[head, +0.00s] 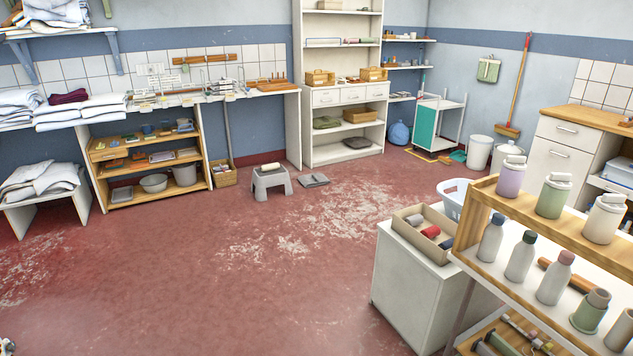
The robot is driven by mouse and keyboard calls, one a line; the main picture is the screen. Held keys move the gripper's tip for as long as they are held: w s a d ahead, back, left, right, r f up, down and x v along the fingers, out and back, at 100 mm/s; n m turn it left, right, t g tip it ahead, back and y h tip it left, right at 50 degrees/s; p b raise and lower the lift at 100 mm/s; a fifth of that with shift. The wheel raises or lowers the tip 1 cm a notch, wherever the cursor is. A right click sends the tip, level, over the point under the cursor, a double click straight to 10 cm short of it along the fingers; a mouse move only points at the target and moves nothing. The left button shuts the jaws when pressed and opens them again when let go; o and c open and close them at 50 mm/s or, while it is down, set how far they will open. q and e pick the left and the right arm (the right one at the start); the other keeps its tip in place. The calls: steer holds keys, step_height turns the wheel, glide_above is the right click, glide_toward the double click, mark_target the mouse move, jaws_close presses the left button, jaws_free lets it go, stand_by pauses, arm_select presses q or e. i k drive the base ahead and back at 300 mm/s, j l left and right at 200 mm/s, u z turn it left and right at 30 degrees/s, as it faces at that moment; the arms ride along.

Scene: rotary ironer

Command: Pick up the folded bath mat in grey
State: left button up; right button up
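A dark grey folded cloth (357,143), which looks like the grey bath mat, lies flat on the low shelf of the tall white shelf unit (298,80) at the back. A green folded cloth (327,122) lies on the shelf above it, to the left. A flat grey item (314,180) lies on the floor by a grey step stool (271,182); it is too small to tell whether it is folded cloth. Neither of my grippers can be made out. A small fragment at the bottom left corner is too little to identify.
The red, worn floor (230,280) is clear in the middle. A white cabinet (400,285) with a tray and a bottle rack (482,190) stand at right front. A wooden shelf (205,160) and linen stacks stand at left. A trolley (437,125) stands right of the tall unit.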

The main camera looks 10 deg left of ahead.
mark_target(311, 180)
steer(key=i+l, duration=0.1)
steer(key=i, duration=0.6)
steer(key=i+l, duration=0.15)
steer(key=i, duration=0.55)
steer(key=i+j+u, duration=0.35)
steer(key=i, duration=0.35)
steer(key=i+u, duration=0.4)
steer(key=i, duration=0.25)
steer(key=i+l+u, duration=0.15)
steer(key=i+u, duration=0.2)
steer(key=i, duration=0.35)
steer(key=i+l+z, duration=0.15)
steer(key=i+z, duration=0.2)
steer(key=i, duration=0.2)
steer(key=i+z, duration=0.35)
steer(key=i, duration=0.2)
steer(key=i+j+z, duration=0.15)
steer(key=i+z, duration=0.15)
steer(key=i, duration=0.2)
steer(key=i+j+z, duration=0.35)
steer(key=i, duration=0.2)
steer(key=i+l+z, duration=0.2)
steer(key=i, duration=0.55)
steer(key=i+z, duration=0.2)
steer(key=i, duration=0.55)
